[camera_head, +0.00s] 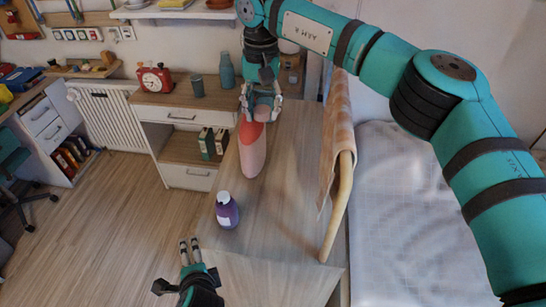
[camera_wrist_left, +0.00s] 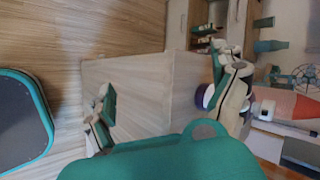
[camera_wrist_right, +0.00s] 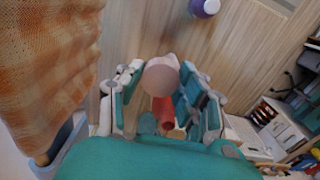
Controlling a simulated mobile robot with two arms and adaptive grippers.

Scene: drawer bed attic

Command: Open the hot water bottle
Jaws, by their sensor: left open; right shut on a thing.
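The hot water bottle (camera_head: 252,155), pink with a red upper end, is at the back of the wooden top. It also shows at the right of the left wrist view (camera_wrist_left: 295,105). My right gripper (camera_head: 261,110) is at its upper end, shut on it; a pinkish rounded part (camera_wrist_right: 160,76) and a red part (camera_wrist_right: 164,112) show between the fingers in the right wrist view. Whether the pinkish part is a cap is unclear. My left gripper (camera_head: 189,243) is open and empty, near the front left corner of the top.
A purple bottle with a white cap (camera_head: 227,212) stands on the wooden top (camera_head: 275,215), between my left gripper and the hot water bottle. An orange checked cloth (camera_head: 338,135) hangs over a rail along the right edge, beside the bed (camera_head: 395,210). The front of the top is clear.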

